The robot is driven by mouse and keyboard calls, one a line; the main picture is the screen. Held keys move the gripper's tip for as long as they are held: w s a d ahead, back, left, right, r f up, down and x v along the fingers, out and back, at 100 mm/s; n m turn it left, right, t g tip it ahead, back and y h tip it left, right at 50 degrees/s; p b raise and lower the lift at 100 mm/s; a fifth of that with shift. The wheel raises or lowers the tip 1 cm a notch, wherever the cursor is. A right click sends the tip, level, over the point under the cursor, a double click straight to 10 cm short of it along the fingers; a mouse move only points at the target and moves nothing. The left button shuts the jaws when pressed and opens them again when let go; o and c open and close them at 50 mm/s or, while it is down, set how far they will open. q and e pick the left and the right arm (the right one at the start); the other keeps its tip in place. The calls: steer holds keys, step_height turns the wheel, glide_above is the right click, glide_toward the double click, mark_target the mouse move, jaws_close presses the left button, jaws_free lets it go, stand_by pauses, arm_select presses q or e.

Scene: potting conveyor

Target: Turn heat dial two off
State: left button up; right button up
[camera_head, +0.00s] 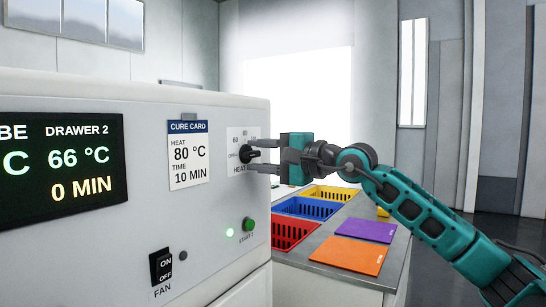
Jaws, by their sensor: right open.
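The black heat dial (246,154) is on the front of the white machine, on a pale label plate with "60" and what looks like "OFF" at its left. The "HEAT" label below it is partly hidden by a finger. My right gripper (256,156) comes in from the right with its jaws open, one finger above the dial and one below. I cannot tell whether the fingers touch it. The dial's pointer setting is too small to read. My left gripper is not in view.
The display (62,168) reads "DRAWER 2", 66 °C, 0 MIN. A cure card (188,155) shows 80 °C and 10 MIN. A green start button (249,224) and a fan switch (161,266) sit below. Yellow, blue and red baskets (305,208) stand on the bench behind.

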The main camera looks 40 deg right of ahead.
arm_select(q)
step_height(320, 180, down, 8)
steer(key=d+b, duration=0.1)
steer(key=b, duration=0.9)
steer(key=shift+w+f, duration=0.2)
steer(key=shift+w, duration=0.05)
arm_select(e)
steer(key=v, duration=1.2)
steer(key=shift+s, duration=0.4)
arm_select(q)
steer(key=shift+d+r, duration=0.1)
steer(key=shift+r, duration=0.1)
arm_select(e)
steer(key=shift+d, duration=0.1)
